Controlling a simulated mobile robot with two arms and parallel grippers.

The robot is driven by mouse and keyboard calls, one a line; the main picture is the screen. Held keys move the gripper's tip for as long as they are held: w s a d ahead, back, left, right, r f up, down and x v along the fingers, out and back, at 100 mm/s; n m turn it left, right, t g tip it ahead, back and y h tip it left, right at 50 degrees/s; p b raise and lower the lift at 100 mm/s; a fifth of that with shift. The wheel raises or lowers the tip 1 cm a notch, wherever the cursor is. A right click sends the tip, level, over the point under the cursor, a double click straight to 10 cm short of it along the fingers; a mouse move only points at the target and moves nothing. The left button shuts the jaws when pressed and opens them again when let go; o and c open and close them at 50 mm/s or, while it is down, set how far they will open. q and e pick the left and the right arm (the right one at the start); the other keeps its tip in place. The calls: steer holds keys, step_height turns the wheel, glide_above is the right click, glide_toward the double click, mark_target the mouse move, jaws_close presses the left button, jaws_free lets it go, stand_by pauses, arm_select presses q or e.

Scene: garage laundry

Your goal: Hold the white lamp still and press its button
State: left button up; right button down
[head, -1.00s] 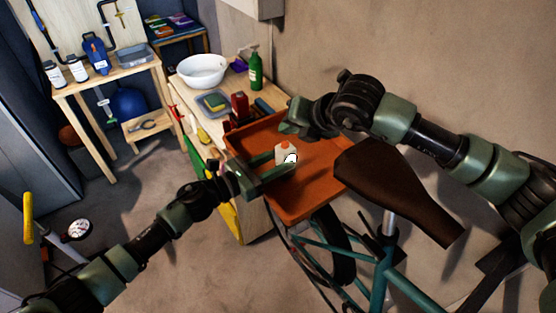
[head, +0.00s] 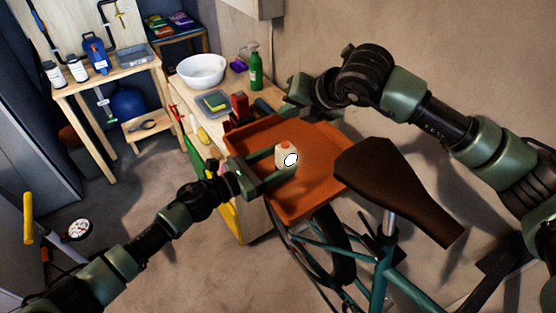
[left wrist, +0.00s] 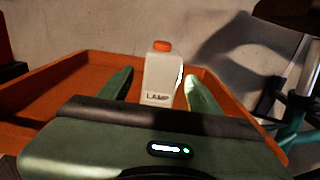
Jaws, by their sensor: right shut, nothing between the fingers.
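The white lamp (head: 280,153) is a small upright bottle-like block with an orange top and a bright white oval on its right side. It stands in the orange tray. In the left wrist view the lamp (left wrist: 160,82) shows the word LAMP on its front. My left gripper (head: 283,166) is open, with one finger on each side of the lamp. In the left wrist view a gap shows at the left finger; the right finger is close to the lamp, and contact is unclear. My right gripper (head: 289,113) is shut and empty, above the tray's far edge, apart from the lamp.
The orange tray (head: 312,190) has raised rims and sits beside a dark bicycle saddle (head: 395,185). A workbench behind holds a white bowl (head: 202,70), a green bottle (head: 256,72) and a sponge dish (head: 213,104). The wall (head: 400,40) is close behind my right arm.

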arm_select(q)
steer(key=v, duration=1.2)
